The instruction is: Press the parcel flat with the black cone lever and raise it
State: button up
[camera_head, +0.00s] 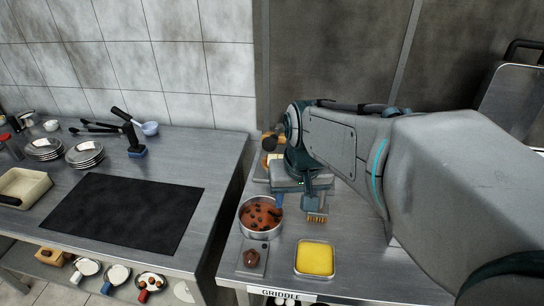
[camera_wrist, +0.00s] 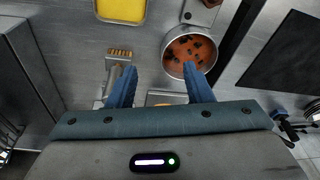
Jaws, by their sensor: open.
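My gripper (camera_head: 292,199) is open over the right-hand counter, between the pot and a wooden-bristled brush. In the wrist view my gripper's two blue fingers (camera_wrist: 160,72) are apart with nothing held between their tips. A press-like thing with a brown and dark top (camera_head: 268,137) stands behind my gripper, mostly hidden by my arm. A pale yellowish piece (camera_head: 274,159) sits low beside it; I cannot tell whether this is the parcel. In the wrist view a rounded orange-tan edge (camera_wrist: 165,98) shows between the finger bases. I cannot make out the black cone lever for certain.
A pot of red stew (camera_head: 258,226) stands close to my gripper's left. The brush (camera_head: 316,217), a yellow-filled tray (camera_head: 315,258) and a small plate with a brown ball (camera_head: 251,259) are nearby. A gap separates the left counter with its black griddle plate (camera_head: 122,215).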

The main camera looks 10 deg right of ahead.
jog(key=c, duration=0.4)
jog(key=shift+f+m, duration=0.2)
jog(key=shift+m, duration=0.1)
jog(key=c, duration=0.5)
jog(key=f+m+y, duration=0.1)
jog(key=m, duration=0.1)
jog(key=w+m+g+y+b, duration=0.1)
jog(key=m, duration=0.1)
jog(key=w+f+m+g+y, duration=0.1)
jog(key=shift+a+f+m+b, duration=0.25)
jog(key=shift+f+m+b, duration=0.1)
jog(key=shift+m+b, duration=0.05)
grip_shut()
jog(key=w+d+f+m+t+y+b, duration=0.2)
jog(key=w+d+m+t+y+b, duration=0.4)
jog(key=w+d+m+y, duration=1.1)
jog(key=w+a+m+h, duration=0.1)
jog(key=a+m+h, duration=0.1)
jog(key=a, duration=1.1)
jog(key=shift+w+r+m+h, duration=0.15)
jog(key=shift+w+m+h, duration=0.25)
jog(key=shift+h, duration=0.4)
